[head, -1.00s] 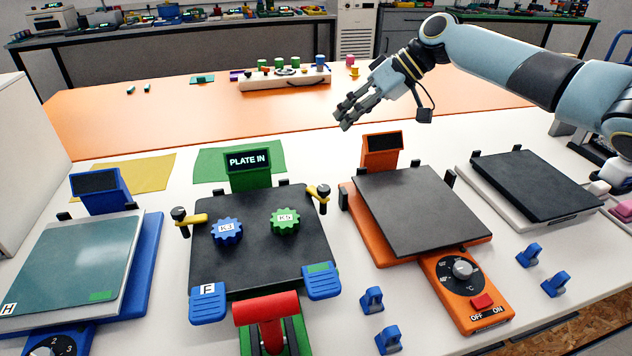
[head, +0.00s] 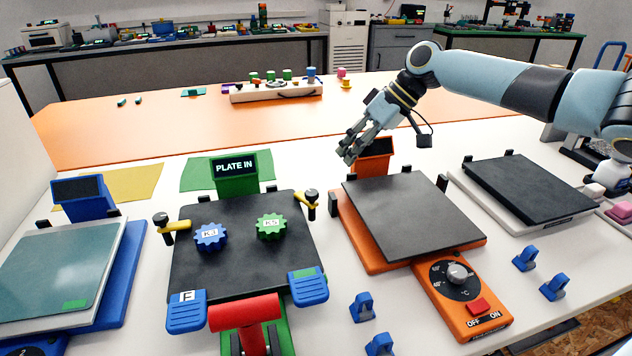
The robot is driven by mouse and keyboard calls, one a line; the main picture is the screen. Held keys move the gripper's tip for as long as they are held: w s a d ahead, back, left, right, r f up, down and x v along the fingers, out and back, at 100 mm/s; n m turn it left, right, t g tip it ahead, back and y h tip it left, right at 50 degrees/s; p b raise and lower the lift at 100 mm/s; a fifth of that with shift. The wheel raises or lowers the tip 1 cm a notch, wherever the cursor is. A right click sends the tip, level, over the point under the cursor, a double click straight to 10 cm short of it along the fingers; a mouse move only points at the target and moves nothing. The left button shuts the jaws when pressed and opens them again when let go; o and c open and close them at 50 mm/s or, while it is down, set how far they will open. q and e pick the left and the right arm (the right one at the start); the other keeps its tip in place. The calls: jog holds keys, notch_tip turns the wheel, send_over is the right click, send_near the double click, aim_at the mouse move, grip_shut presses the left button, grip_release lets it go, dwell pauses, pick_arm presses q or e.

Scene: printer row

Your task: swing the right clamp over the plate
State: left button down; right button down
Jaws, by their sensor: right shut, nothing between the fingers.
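The right clamp (head: 310,202), a yellow bar with a black knob, stands at the back right corner of the dark plate (head: 245,275). I cannot tell how far its bar reaches over the plate. The left clamp (head: 170,227) is at the plate's left edge, its yellow bar pointing right. A blue gear (head: 211,238) and a green gear (head: 271,227) lie on the plate. My right gripper (head: 346,156) is shut and empty, above and behind the right clamp, apart from it. My left gripper is not in view.
A green display (head: 235,175) reading "PLATE IN" stands behind the plate. The orange printer's display (head: 374,158) is close beside my right gripper in the picture. Blue clips (head: 362,306) lie on the white table. A red handle (head: 243,312) is in front of the plate.

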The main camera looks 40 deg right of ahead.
aim_at(306, 195)
jog(key=x, duration=0.6)
jog(key=a, duration=0.3)
jog(key=shift+w+a+f, duration=0.15)
jog(key=shift+w+f, duration=0.05)
jog(key=shift+w, duration=0.05)
jog(key=shift+a+f+p, duration=0.1)
jog(key=shift+a+p, duration=0.2)
jog(key=shift+a, duration=0.2)
jog(key=shift+w, duration=0.1)
jog(key=shift+w+a+n+b, duration=0.1)
jog(key=shift+n+b, duration=0.2)
jog(key=shift+b, duration=0.1)
